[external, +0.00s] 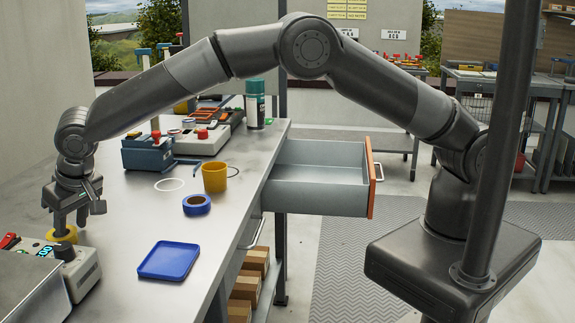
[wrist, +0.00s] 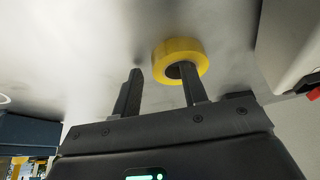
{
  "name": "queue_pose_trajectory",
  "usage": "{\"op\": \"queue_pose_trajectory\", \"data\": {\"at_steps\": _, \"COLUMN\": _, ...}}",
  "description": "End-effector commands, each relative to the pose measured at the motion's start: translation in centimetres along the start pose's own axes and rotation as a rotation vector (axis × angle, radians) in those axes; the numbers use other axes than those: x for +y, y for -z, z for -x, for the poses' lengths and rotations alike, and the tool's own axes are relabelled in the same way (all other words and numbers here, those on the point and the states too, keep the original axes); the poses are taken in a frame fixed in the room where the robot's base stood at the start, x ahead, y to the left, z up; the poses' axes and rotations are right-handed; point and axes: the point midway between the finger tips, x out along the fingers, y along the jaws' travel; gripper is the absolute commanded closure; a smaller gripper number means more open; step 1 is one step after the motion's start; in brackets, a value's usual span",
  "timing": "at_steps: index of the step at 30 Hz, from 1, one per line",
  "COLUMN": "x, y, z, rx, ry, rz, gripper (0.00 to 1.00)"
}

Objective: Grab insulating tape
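A yellow tape roll (external: 68,237) lies on the workbench at the left, just under my gripper (external: 71,222). A blue tape roll (external: 197,205) lies flat in the middle of the bench, away from my gripper.
A grey device (external: 85,270) stands close beside the yellow roll. A blue tray (external: 169,261), a yellow cup (external: 214,178) and a white ring (external: 169,184) are on the bench (external: 130,215). A blue-grey device (external: 147,155) and a spray can (external: 255,105) stand farther back. A drawer (external: 318,188) is pulled open.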

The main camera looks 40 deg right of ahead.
Motion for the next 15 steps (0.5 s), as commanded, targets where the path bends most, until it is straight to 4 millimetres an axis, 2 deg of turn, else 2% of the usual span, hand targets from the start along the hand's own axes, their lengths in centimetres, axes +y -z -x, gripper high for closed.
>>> {"op": "queue_pose_trajectory", "data": {"at_steps": 6, "x": -0.04, "y": 0.02, "z": -0.14, "rx": 0.001, "ry": 0.001, "rz": 0.000, "gripper": 0.60}}
{"op": "queue_pose_trajectory", "data": {"at_steps": 15, "x": -0.04, "y": 0.01, "z": -0.13, "rx": 0.000, "ry": 0.001, "rz": 0.000, "gripper": 0.84}}
